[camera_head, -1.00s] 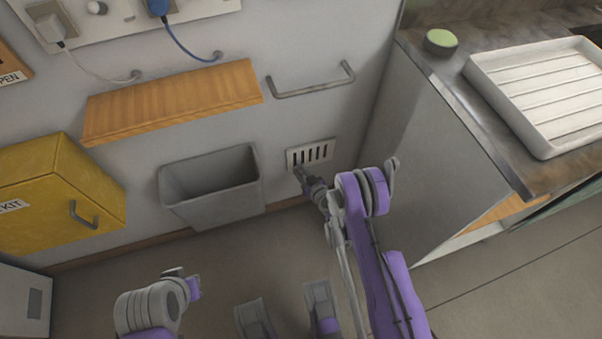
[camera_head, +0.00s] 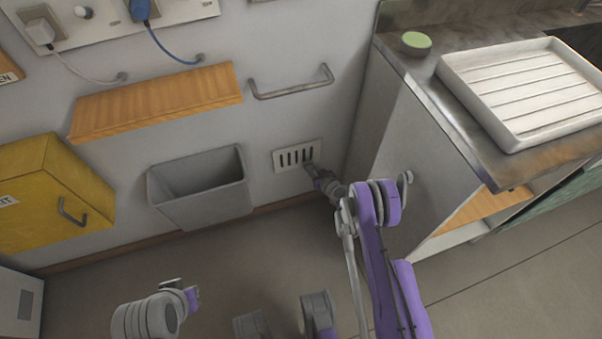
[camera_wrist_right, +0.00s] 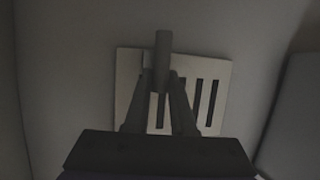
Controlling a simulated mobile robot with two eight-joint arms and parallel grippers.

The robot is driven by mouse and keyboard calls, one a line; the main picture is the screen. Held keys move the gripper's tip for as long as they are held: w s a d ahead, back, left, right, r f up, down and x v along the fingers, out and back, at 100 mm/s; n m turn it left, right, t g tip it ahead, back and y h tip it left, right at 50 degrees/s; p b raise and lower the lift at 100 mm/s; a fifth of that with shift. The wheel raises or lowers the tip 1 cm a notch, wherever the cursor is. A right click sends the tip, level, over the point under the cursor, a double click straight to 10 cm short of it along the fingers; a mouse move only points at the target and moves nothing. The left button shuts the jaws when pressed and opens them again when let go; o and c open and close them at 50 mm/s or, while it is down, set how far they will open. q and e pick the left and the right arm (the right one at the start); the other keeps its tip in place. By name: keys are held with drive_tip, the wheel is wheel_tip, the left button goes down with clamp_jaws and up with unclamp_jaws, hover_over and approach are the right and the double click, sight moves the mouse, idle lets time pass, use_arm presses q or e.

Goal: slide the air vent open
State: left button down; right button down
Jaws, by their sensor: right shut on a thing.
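The air vent (camera_head: 285,161) is a small pale plate with dark upright slots, low on the grey wall. My right gripper (camera_head: 310,166) is at the right part of the vent in the head view. In the right wrist view, my right gripper (camera_wrist_right: 158,88) is shut on the vent's knob (camera_wrist_right: 162,52), a grey rod standing out from the vent plate (camera_wrist_right: 223,75). Dark slots show beside the knob and between the fingers. The fingers hide part of the plate.
A grey bin (camera_head: 200,190) is on the wall left of the vent. A wall handle (camera_head: 292,90) and a wooden shelf (camera_head: 155,102) are above. A cabinet (camera_head: 415,155) stands close on the right. The floor below is clear.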

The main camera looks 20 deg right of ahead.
drive_tip(key=shift+d, duration=0.45)
drive_tip(key=c, duration=0.8)
unclamp_jaws()
drive_tip(key=shift+o, duration=0.2)
drive_tip(key=p+v, duration=0.2)
drive_tip(key=v, duration=0.8)
drive_tip(key=shift+s, duration=0.4)
drive_tip(key=shift+d, duration=0.1)
